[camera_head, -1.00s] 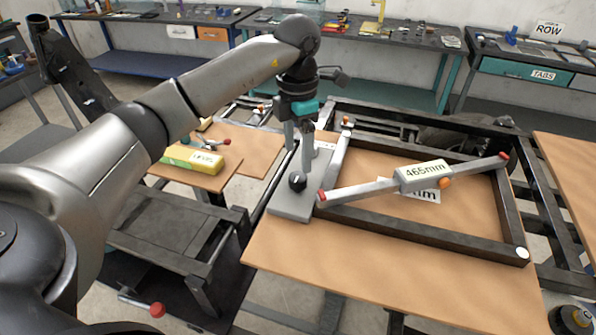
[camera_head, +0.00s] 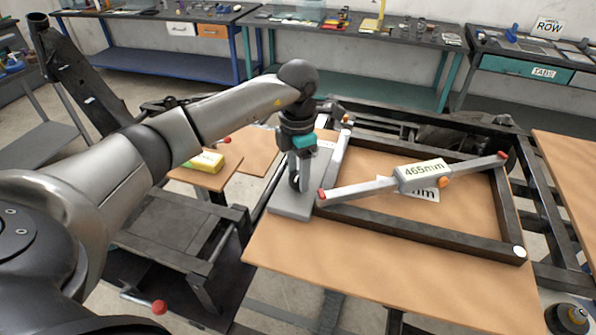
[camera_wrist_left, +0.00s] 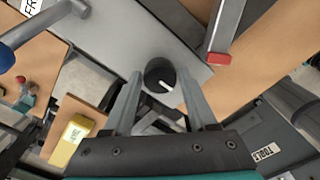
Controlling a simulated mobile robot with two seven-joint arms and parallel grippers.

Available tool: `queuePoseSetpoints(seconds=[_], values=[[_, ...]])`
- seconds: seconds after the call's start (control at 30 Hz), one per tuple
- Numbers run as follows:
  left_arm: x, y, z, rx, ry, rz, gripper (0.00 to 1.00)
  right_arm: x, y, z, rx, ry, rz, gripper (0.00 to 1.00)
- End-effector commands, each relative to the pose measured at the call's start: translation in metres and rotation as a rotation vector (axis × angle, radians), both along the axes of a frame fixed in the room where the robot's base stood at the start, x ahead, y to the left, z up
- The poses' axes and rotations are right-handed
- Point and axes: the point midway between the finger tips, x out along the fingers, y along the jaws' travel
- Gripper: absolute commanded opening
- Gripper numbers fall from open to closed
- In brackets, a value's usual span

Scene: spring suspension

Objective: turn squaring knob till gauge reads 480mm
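The squaring knob is a dark round knob with a white pointer mark, seen in the left wrist view (camera_wrist_left: 158,74) on a grey plate (camera_head: 289,209). My left gripper (camera_head: 300,185) is down at the knob; in the left wrist view its fingers (camera_wrist_left: 160,77) are apart, one on each side of it. I cannot tell whether they touch it. The gauge (camera_head: 423,175) is a grey bar lying diagonally over the dark rectangular frame (camera_head: 420,229), with red ends, and its label reads 465mm. A white card (camera_head: 428,190) ending in "mm" is partly hidden under the gauge. My right gripper is not in view.
The frame lies on a brown-topped table (camera_head: 390,275); its front part is clear. A yellow box (camera_head: 207,161) sits on a smaller board to the left. Benches with tools line the back wall. A red-ended lever (camera_head: 159,307) is at lower left.

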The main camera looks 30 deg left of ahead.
Motion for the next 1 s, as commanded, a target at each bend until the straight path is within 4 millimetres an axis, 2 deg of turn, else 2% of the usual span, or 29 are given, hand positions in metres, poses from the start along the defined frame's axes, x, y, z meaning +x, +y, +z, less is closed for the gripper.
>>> queuePoseSetpoints(seconds=[0.07,0.5,0.77,1.0], values=[[0.0,0.0,0.0,0.0,0.0,0.0,0.48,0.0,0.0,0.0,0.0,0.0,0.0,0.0],[0.0,0.0,0.001,-0.001,-0.001,0.0,0.0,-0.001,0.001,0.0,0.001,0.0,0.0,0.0],[0.0,0.0,0.0,-0.001,-0.001,-0.019,0.0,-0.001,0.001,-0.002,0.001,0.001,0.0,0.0],[0.001,0.001,0.0,0.001,-0.002,-0.125,0.0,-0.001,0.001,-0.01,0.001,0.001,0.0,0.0]])
